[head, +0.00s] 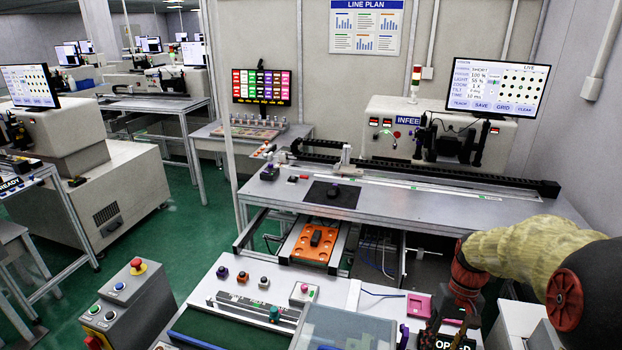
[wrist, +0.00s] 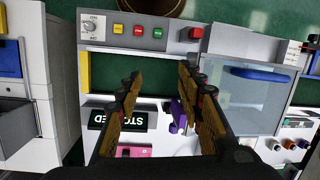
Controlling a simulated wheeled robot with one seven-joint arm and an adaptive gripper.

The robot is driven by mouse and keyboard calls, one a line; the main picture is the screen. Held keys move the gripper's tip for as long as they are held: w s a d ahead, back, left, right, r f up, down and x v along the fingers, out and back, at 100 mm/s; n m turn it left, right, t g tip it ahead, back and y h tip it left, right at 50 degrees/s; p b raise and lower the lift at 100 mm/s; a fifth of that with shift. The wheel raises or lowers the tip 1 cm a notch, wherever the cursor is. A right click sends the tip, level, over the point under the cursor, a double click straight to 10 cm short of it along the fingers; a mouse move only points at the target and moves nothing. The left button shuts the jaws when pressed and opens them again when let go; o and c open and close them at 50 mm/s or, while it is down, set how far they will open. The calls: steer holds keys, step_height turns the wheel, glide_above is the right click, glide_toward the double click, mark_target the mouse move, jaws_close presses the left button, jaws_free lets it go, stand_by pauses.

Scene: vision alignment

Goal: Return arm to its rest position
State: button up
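My arm comes in from the right of the head view, in a beige sleeve with dark red and black joints. It reaches down to the right end of the white front bench (head: 375,302). My gripper (wrist: 160,80) is open in the wrist view, with its two brown and black fingers well apart. Nothing is held between them. Below the fingers lie the white bench top, a purple part (wrist: 178,114), a pink part (wrist: 134,151) and a black sign with white letters (wrist: 112,119). In the head view the gripper is too dark and overlapped to make out clearly.
A clear-lidded box (head: 342,330) stands on the front bench, left of my arm; it also shows in the wrist view (wrist: 245,88). An orange tray (head: 312,245) with a dark part sits behind the bench. A monitor (head: 497,88) stands at the back right. Green floor is open at left.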

steer(key=s+a+r+t+b, duration=0.1)
steer(key=s+a+r+t, duration=0.3)
steer(key=s, duration=0.4)
steer(key=s+a+r+n+t+h+b, duration=0.1)
steer(key=s+a+r+t+b, duration=0.1)
steer(key=s+a+r, duration=0.5)
step_height(320, 180, up, 2)
steer(key=shift+s+a+r+t, duration=0.2)
steer(key=shift+s+a+t, duration=0.1)
steer(key=shift+s+t, duration=0.5)
steer(key=shift+w, duration=0.25)
steer(key=shift+c, duration=0.5)
steer(key=shift+a, duration=0.1)
steer(key=shift+c, duration=0.5)
